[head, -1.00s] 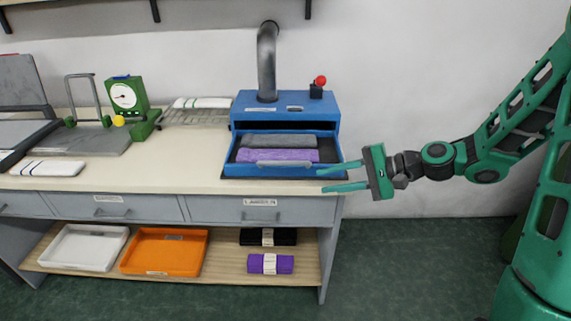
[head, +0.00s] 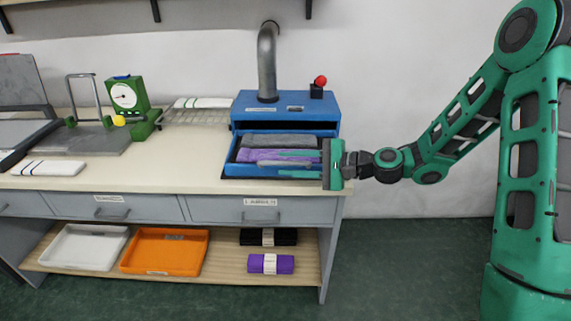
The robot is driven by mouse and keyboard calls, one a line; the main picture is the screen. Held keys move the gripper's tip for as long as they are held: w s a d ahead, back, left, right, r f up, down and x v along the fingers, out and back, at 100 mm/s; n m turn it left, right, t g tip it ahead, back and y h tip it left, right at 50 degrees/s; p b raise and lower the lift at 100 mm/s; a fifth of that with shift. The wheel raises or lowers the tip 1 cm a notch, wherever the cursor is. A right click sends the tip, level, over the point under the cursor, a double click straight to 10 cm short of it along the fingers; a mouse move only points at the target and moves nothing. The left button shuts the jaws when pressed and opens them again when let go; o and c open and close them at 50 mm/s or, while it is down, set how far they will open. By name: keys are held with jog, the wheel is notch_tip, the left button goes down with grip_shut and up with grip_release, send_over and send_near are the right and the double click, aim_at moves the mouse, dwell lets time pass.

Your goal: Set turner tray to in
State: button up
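The turner is a blue box (head: 287,104) with a grey pipe on top, at the right end of the bench. Its blue tray (head: 234,168) is slid out at the front and holds a grey folded cloth (head: 262,140) and a purple folded cloth (head: 256,155). A pale handle (head: 270,163) runs along the tray's front and is partly hidden. My gripper (head: 281,164) reaches in from the right with its fingers apart. One finger shows above the handle and one below it in the picture. I cannot tell whether they touch it.
A red-knobbed switch (head: 320,82) stands on top of the box. A wire rack (head: 190,115) with a white cloth and a green dial scale (head: 128,96) are to the left. The benchtop (head: 185,171) in front of them is mostly clear.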

jog(key=shift+w+a+f, duration=0.15)
jog(key=shift+w+a, duration=0.05)
jog(key=shift+a, duration=0.35)
grip_shut()
jog(key=shift+a, duration=0.1)
